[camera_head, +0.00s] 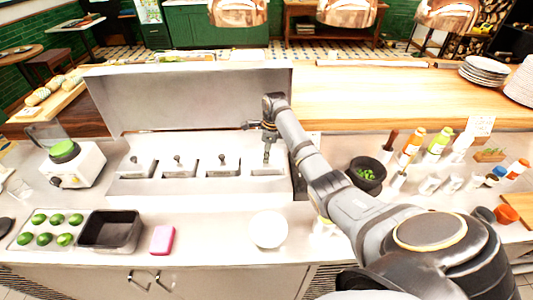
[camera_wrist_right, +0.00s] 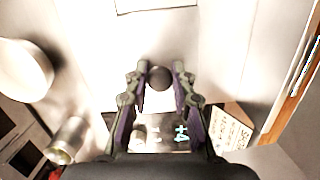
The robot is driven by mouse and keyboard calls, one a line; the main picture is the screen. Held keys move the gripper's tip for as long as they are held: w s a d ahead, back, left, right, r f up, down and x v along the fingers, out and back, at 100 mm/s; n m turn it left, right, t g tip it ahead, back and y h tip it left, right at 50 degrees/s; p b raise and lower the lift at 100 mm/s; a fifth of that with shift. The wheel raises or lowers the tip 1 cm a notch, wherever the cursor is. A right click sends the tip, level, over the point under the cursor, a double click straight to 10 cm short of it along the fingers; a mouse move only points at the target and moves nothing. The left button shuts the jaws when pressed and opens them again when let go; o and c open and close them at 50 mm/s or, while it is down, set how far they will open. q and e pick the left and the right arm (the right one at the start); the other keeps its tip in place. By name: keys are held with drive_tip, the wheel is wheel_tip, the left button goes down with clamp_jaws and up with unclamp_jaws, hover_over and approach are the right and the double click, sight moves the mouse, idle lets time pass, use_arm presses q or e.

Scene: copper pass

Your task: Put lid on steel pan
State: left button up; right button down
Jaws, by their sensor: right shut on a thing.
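My right gripper (camera_head: 267,137) is above the right end of the steel counter unit (camera_head: 200,190), with its fingers pointing down. In the right wrist view its two fingers (camera_wrist_right: 160,82) are closed around a dark round knob (camera_wrist_right: 159,77), which I take to be the lid's. The lid's plate blends into the bright steel, so I cannot tell whether it touches the pan. Several steel pans sit in a row in the unit; three to the left (camera_head: 133,168) (camera_head: 179,168) (camera_head: 222,167) show knobs on top. The rightmost pan (camera_head: 268,172) is below my gripper. My left gripper is out of view.
A raised steel panel (camera_head: 190,98) stands behind the pans. A white bowl (camera_head: 268,229), pink block (camera_head: 162,239), black bin (camera_head: 110,231) and tray of green produce (camera_head: 22,227) are in front. A dark bowl (camera_head: 366,173) and bottles (camera_head: 412,143) stand right of my arm.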

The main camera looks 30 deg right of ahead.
drive_tip(key=c, duration=0.6)
unclamp_jaws()
wheel_tip(320, 180, up, 5)
drive_tip(key=p, duration=0.6)
drive_tip(key=shift+r+p, duration=0.15)
drive_tip(key=shift+p, duration=0.2)
drive_tip(key=shift+r+p, duration=0.55)
drive_tip(key=shift+r, duration=0.35)
